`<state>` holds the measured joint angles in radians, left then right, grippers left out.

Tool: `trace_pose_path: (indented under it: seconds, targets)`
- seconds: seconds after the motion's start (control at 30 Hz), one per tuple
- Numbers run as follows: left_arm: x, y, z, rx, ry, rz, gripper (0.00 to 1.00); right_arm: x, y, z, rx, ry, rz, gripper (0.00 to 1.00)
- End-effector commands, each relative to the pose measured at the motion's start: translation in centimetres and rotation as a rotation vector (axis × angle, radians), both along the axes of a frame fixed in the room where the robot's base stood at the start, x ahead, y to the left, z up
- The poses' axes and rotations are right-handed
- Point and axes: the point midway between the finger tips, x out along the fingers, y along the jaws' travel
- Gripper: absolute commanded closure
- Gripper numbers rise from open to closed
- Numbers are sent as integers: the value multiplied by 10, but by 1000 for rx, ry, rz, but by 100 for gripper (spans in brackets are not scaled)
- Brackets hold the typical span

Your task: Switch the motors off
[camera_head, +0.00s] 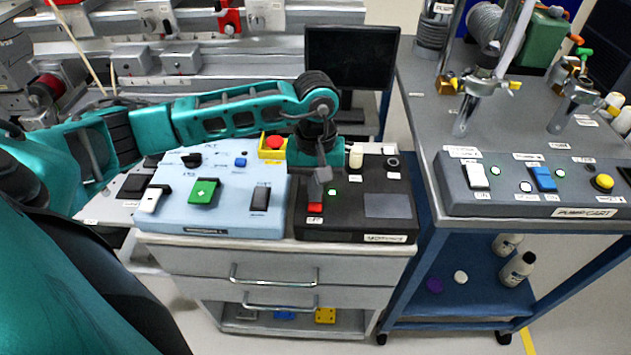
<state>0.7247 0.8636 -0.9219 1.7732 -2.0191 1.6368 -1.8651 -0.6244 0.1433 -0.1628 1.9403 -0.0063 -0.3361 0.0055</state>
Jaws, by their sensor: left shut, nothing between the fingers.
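The black control panel labelled MOTORS (383,228) lies on the right half of the cabinet top. A red switch (315,209) sits at its left side. A small lamp (332,193) near it looks lit pale green. The panel also has a white knob (356,157), a dark round control (392,162) and a grey blank plate (388,205). My left gripper (317,198) points down over the panel's left side, shut and empty. Its tip is just above or at the red switch and hides its upper part; I cannot tell whether they touch. My right gripper is out of view.
A light blue panel (230,222) with a green switch (203,191) and others adjoins on the left. A red emergency button (274,143) on a yellow box stands behind. A dark monitor (352,58) is at the back. The PUMP CART panel (540,207) is on the right table.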

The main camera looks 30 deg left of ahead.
Motion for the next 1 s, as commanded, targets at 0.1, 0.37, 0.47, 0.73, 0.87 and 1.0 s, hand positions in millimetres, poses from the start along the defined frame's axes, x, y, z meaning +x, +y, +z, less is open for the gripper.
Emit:
trace_pose_path:
  seconds: [0.1, 0.37, 0.47, 0.73, 0.87, 1.0]
  targets:
    - [-8, -4, -3, -2, 16, -6, 100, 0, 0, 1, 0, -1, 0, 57]
    - [-8, -4, -2, -2, 15, -5, 100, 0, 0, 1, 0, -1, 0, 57]
    - [-7, -3, 3, -1, 13, -4, 100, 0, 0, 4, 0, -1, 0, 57]
    - [-4, -5, 51, -1, 4, 8, 100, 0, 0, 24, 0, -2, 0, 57]
    - [-2, -3, 80, -1, 2, 7, 100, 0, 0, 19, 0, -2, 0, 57]
    - [0, -2, 109, -1, 2, 8, 100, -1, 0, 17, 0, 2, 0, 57]
